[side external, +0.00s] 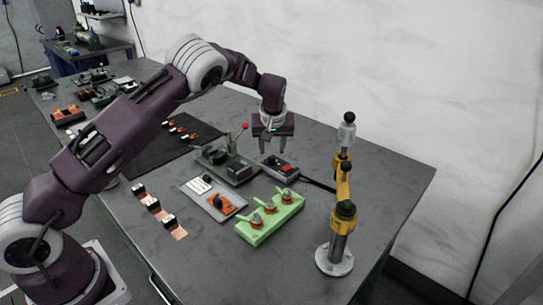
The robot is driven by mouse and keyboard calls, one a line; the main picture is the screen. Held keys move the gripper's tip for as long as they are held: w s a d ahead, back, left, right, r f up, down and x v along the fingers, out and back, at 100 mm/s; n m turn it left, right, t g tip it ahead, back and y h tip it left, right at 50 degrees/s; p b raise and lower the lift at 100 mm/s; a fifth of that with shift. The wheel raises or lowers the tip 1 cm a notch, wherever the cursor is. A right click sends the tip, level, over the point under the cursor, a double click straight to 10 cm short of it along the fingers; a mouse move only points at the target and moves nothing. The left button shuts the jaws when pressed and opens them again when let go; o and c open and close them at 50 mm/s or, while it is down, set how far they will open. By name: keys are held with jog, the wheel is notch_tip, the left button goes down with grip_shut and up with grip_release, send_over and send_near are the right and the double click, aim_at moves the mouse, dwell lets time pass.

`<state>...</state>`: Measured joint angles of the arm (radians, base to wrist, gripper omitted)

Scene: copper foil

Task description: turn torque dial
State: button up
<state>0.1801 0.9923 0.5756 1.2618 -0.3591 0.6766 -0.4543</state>
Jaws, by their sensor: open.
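My gripper (273,150) points down with its two fingers apart and nothing between them. It hangs above the table, over or near a small dark control box with a red part (282,167); the exact height gap cannot be told. A light grey plate (201,186) lies to the lower left of the gripper, with a black knob (217,201) beside an orange-copper piece (229,206). This knob may be the torque dial, but no marking is readable. The gripper is apart from the knob.
A green block (262,232) with several metal-and-copper fittings sits in front. A yellow jointed stand (342,190) rises at right. A green-grey fixture with a red-tipped lever (244,127) stands left of the gripper. Copper pieces (154,205) lie at left. The table's right side (395,180) is clear.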

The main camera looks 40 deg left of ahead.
aim_at(271, 158)
jog(key=x, duration=0.4)
jog(key=shift+a+f, duration=0.1)
jog(key=shift+f, duration=0.25)
grip_shut()
jog(key=shift+m, duration=0.3)
jog(key=m+h, duration=0.1)
jog(key=m, duration=0.1)
jog(key=m+t+h, duration=0.1)
jog(key=m, duration=0.2)
jog(key=shift+a, duration=0.2)
jog(key=m+h, duration=0.2)
jog(key=m, duration=0.4)
jog(key=shift+s+a, duration=0.1)
grip_release()
